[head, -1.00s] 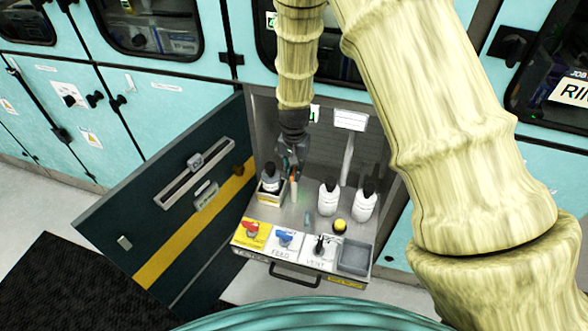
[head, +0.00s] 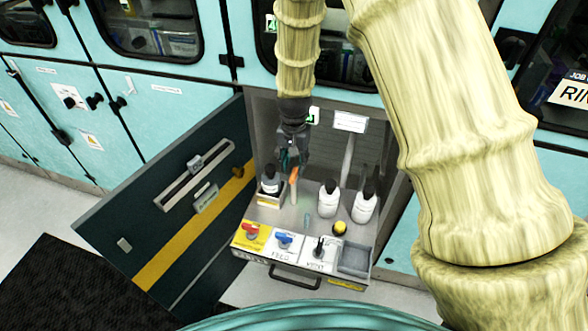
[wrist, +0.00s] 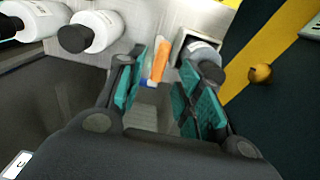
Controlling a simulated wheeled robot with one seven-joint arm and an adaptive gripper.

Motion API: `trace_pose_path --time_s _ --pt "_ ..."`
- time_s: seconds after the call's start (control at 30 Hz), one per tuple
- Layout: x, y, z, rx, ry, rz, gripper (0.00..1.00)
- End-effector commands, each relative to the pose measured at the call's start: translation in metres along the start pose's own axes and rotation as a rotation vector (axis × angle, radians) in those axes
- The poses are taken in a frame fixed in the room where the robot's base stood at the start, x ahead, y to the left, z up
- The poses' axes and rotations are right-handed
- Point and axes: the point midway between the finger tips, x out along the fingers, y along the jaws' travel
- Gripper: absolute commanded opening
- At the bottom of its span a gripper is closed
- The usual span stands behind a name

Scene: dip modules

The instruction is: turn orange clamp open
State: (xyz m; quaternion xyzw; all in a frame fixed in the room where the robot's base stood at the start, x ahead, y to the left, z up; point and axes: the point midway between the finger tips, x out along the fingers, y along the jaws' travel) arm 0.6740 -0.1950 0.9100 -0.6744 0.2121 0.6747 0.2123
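The orange clamp (head: 294,174) is a small upright orange piece on a pale stem in the open cabinet, right of the boxed bottle. It also shows in the wrist view (wrist: 161,58), near the top middle. My gripper (head: 292,160) is above the cabinet's tray, close to the clamp. In the wrist view my gripper (wrist: 158,82) is open, with teal pads apart on either side. The clamp appears in the gap, at or just beyond the fingertips. I cannot tell whether a pad touches it.
A bottle in a box (head: 270,183) stands close left of the clamp. Two white bottles (head: 329,198) (head: 364,203) stand right. A panel with red and blue valves (head: 283,239) is in front. The open dark door (head: 170,215) with a yellow stripe bounds the left.

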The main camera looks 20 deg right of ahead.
Motion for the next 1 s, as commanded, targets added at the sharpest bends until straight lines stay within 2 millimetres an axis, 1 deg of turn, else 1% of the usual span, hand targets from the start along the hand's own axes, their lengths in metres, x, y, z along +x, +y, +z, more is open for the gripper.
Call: trace_pose_path --time_s 0.03,0.3,0.4,0.5,0.7,1.0 --pt "-0.009 -0.001 -0.001 0.0 0.003 -0.002 0.36" --pt "-0.051 0.0 -0.001 0.0 0.003 -0.002 0.36" --pt "-0.063 0.0 -0.001 0.0 0.002 -0.001 0.36" --pt "-0.071 0.0 -0.001 0.0 0.002 -0.001 0.36" --pt "-0.079 0.0 0.0 0.0 0.0 0.0 0.36" --pt "-0.079 0.0 -0.001 0.001 0.0 0.0 0.36"
